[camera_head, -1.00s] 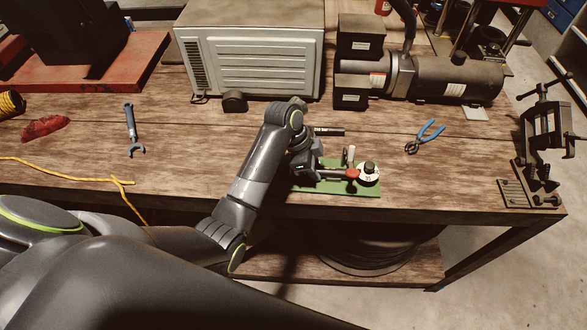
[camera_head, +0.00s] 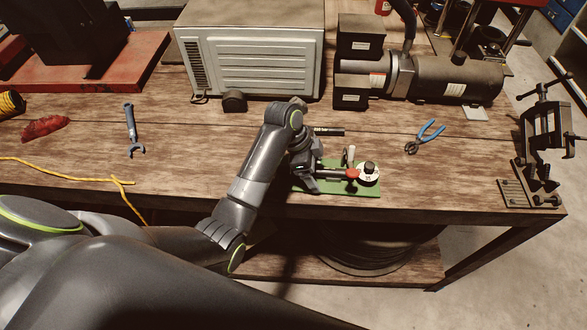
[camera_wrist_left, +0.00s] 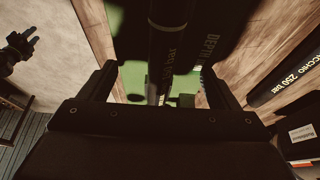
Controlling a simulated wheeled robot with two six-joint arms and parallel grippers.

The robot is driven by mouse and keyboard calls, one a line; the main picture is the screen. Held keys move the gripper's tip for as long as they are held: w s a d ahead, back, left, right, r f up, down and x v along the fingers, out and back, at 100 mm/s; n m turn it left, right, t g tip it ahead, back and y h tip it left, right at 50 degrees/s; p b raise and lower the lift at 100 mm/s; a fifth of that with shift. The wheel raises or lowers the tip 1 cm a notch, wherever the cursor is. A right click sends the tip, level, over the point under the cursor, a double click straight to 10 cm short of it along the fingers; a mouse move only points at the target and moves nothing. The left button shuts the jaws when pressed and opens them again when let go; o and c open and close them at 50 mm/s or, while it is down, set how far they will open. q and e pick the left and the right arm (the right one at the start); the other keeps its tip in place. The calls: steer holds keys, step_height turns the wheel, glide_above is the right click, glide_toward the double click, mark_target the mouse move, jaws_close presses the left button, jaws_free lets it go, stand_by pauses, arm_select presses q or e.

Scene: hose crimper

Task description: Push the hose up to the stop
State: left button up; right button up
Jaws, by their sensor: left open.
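The crimping fixture is a green base plate (camera_head: 345,190) near the table's front edge, with a white round dial (camera_head: 368,175) and a red-tipped part (camera_head: 352,173). My left gripper (camera_head: 312,172) is at the plate's left end, its arm hiding much of that end. In the left wrist view my left gripper (camera_wrist_left: 158,88) is open, with a finger on each side of a black hose (camera_wrist_left: 166,45) bearing a pale ring and lettering. The hose runs lengthwise over the green plate. Its far end and any stop are too dark to make out. My right gripper is not in view.
Another black hose piece (camera_wrist_left: 290,78), lettered "250 bar", lies on the wood at right in the wrist view. Blue-handled pliers (camera_head: 428,135) and a wrench (camera_head: 130,130) lie on the table. A motor unit (camera_head: 430,80) and a grey metal box (camera_head: 250,50) stand behind.

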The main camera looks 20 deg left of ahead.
arm_select(q)
steer(key=shift+r, duration=0.1)
step_height(320, 180, up, 4)
steer(key=p, duration=0.4)
steer(key=shift+r+p, duration=0.25)
steer(key=shift+p, duration=0.15)
steer(key=shift+r, duration=2.2)
